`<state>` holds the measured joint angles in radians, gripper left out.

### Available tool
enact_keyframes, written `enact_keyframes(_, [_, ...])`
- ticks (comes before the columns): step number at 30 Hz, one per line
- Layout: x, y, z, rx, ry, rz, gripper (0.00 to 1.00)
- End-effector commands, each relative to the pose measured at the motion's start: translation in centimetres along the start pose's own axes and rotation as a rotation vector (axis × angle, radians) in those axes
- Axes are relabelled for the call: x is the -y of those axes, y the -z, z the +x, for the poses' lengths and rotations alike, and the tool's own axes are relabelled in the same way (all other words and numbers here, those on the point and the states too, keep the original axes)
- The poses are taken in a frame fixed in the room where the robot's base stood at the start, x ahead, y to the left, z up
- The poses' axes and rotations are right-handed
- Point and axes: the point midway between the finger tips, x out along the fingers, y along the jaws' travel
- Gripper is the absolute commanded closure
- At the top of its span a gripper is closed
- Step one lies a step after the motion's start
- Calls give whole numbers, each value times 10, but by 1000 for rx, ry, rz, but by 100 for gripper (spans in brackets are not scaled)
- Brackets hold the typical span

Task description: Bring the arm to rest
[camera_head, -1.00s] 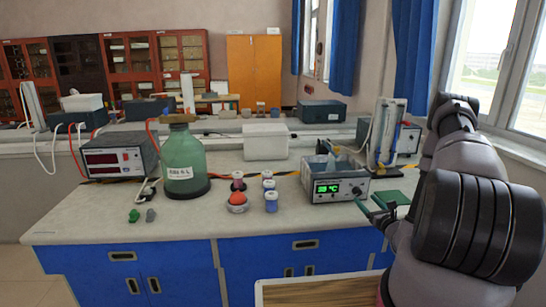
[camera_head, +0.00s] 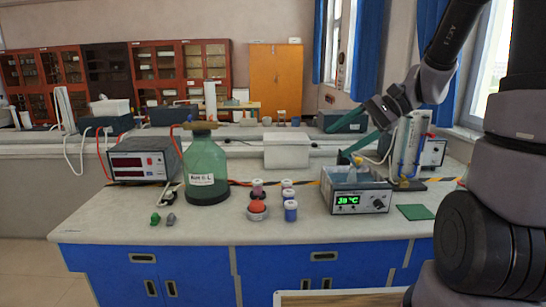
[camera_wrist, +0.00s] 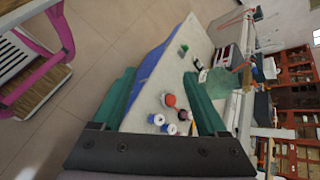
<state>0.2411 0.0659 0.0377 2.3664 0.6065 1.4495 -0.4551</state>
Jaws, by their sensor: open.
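My gripper (camera_head: 337,141) is raised at the right of the head view, above the back of the bench and the digital-display box (camera_head: 355,195). Its green fingers are spread apart with nothing between them, and they point left. The wrist view shows the same two green fingers (camera_wrist: 160,100) apart, with the bench top (camera_wrist: 150,85) and floor beyond them. My arm reaches up along the right side of the head view and bends down to the gripper; its upper bend is cut off by the picture's top edge.
A green bottle (camera_head: 206,168), a red-display meter (camera_head: 143,160) and several small jars (camera_head: 290,208) stand on the bench. A tube stand (camera_head: 410,145) is close to the gripper's right. A green mat (camera_head: 415,212) lies flat. A pink-framed piece of furniture (camera_wrist: 45,60) stands on open floor.

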Motion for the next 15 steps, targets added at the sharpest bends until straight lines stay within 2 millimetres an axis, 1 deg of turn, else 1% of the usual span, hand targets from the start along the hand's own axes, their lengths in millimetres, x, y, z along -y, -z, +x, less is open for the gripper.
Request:
enact_keyframes(1, [-5,-14,-5,-54,-51,-62,24])
enact_keyframes(3, [-14,-28,-14,-136,-122,-140,24])
enact_keyframes(5, [-21,-38,-23,-212,-175,-206,24])
enact_keyframes(9, [-34,-57,-48,-404,-271,-360,24])
enact_keyframes(15, [-41,-79,-89,-678,-333,-563,24])
